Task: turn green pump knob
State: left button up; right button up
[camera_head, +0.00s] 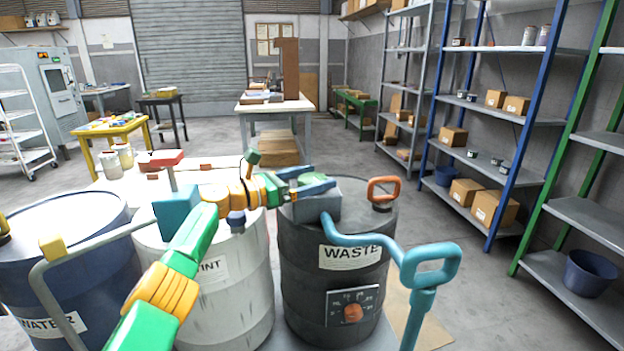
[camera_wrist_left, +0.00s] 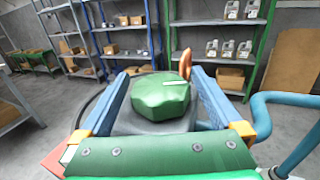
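The green pump knob (camera_head: 312,178) is a faceted cap on top of a grey pump block (camera_head: 318,206) on the dark WASTE barrel (camera_head: 335,262). In the left wrist view the knob (camera_wrist_left: 160,95) shows large, with a pale mark on its top. My left gripper (camera_head: 307,180) is open, with one blue finger on each side of the knob. In the left wrist view the left gripper (camera_wrist_left: 161,92) shows gaps between the knob and both fingers. My right gripper is not in view.
A teal pipe (camera_head: 375,238) with a loop handle runs right from the pump. An orange handle (camera_head: 383,190) stands on the same barrel, and an orange dial (camera_head: 352,312) is on its front. White (camera_head: 225,290) and blue (camera_head: 75,255) barrels stand to the left.

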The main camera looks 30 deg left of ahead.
aim_at(300, 181)
pick_arm(q)
jog(key=shift+s+a+f, duration=0.15)
jog(key=shift+s+a, duration=0.2)
jog(key=b+v, duration=0.2)
jog(key=v, duration=0.3)
jog(key=shift+s+a, duration=0.1)
jog(key=shift+s, duration=0.45)
